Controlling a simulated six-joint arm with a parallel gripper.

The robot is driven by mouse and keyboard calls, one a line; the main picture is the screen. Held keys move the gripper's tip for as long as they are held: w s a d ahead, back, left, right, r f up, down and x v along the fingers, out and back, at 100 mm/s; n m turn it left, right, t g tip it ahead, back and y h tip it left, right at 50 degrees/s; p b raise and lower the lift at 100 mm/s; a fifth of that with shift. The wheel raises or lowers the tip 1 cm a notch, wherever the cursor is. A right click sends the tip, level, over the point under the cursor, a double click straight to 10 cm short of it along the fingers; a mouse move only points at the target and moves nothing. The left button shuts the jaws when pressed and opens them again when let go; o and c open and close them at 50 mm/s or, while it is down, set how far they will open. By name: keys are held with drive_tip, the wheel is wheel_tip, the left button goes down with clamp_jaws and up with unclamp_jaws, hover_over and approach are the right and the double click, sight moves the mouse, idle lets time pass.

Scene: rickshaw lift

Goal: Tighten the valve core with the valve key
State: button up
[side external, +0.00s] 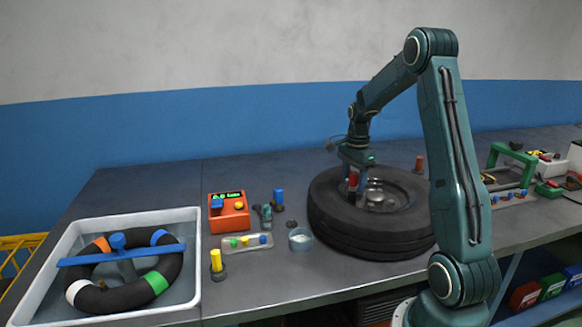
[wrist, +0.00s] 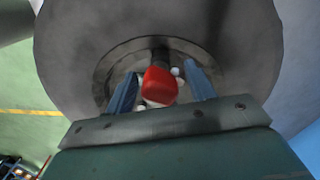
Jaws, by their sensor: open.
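A red-headed piece on a dark stem (wrist: 158,86), which looks like the valve key, stands at the wheel's hub in the wrist view. The red head also shows in the side view (side external: 352,179). My gripper (side external: 352,193) points down over the hub of the black tyre (side external: 365,234), which lies flat on the bench. Its two blue fingers are open, one on each side of the red head, with gaps visible in the wrist view. The valve core is hidden under the red piece, and whether the stem is seated on it cannot be told.
A white water tray (side external: 120,313) with a striped tube stands at the left. An orange box (side external: 229,212), a small part tray (side external: 245,244), a clear cup (side external: 301,240) and a yellow-topped piece (side external: 217,262) lie between. A green frame (side external: 513,156) stands right of the tyre.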

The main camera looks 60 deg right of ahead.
drive_tip(key=n, duration=1)
drive_tip(key=shift+n, duration=0.3)
drive_tip(key=shift+c, duration=0.4)
drive_tip(key=c, duration=1)
